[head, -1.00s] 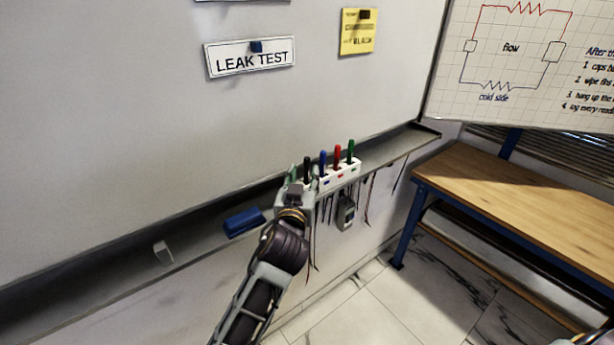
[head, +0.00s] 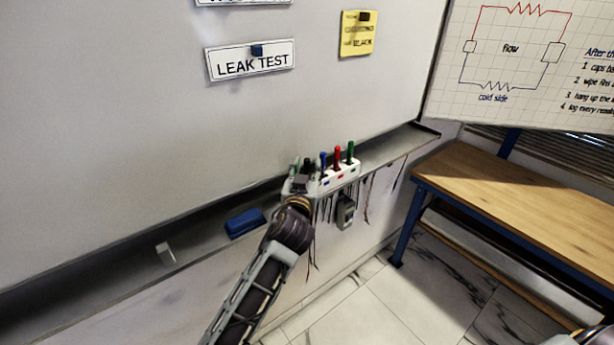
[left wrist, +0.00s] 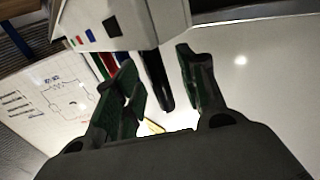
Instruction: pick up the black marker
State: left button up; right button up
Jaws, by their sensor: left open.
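The black marker (left wrist: 157,80) stands in a white marker holder (left wrist: 130,28). In the left wrist view it lies between the two fingers of my left gripper (left wrist: 156,57), which is open, with a gap visible on the right side. In the head view the marker (head: 309,164) is mostly hidden by my left gripper (head: 302,168), at the left end of the holder (head: 342,177). I cannot tell whether a finger touches the marker.
A blue marker (head: 323,160), a red marker (head: 338,156) and a green marker (head: 350,152) stand close to the right in the holder. A blue eraser (head: 245,222) lies on the tray (head: 205,240) to the left. A gauge (head: 345,212) hangs below.

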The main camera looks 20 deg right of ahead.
pick_arm(q)
jog(key=shift+w, duration=0.1)
dwell(0.4)
jog(key=c, duration=0.9)
